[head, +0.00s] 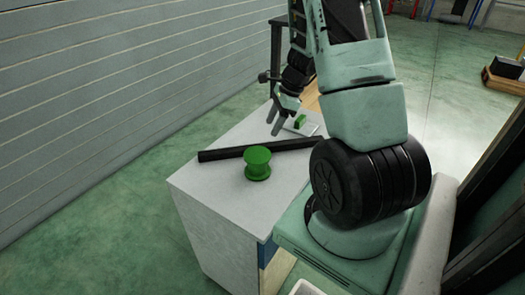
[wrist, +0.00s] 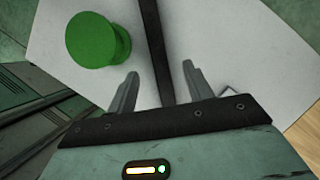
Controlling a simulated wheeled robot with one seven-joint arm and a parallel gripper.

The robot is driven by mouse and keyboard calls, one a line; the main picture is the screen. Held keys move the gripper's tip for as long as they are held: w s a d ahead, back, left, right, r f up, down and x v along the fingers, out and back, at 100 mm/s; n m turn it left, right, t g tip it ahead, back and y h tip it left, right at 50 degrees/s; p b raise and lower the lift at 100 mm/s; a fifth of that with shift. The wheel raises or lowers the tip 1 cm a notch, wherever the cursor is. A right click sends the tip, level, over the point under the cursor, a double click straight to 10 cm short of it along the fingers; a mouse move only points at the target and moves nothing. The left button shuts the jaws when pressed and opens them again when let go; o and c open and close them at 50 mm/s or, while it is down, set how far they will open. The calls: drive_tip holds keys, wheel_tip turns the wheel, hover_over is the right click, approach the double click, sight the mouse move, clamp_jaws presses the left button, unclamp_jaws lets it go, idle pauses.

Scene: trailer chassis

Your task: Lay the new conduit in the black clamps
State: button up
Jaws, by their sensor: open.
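A long straight black bar (head: 255,150), which looks like the conduit, lies across the light grey top of a cabinet (head: 220,184). In the wrist view the black bar (wrist: 157,45) runs away from between the fingers of my gripper (wrist: 158,83). My gripper (head: 277,113) is open and empty, above the bar near its right part in the head view. I cannot tell the exact height between the fingers and the bar. No black clamps can be made out in either view.
A green spool-shaped object (head: 258,163) stands on the cabinet top just in front of the bar; it shows left of my fingers in the wrist view (wrist: 96,40). A grey slatted wall (head: 110,85) stands to the left.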

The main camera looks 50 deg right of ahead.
sight(264, 145)
drive_tip(key=b+x, duration=0.1)
drive_tip(key=x, duration=0.7)
drive_tip(key=shift+s+f, duration=0.15)
drive_tip(key=shift+f, duration=0.05)
clamp_jaws()
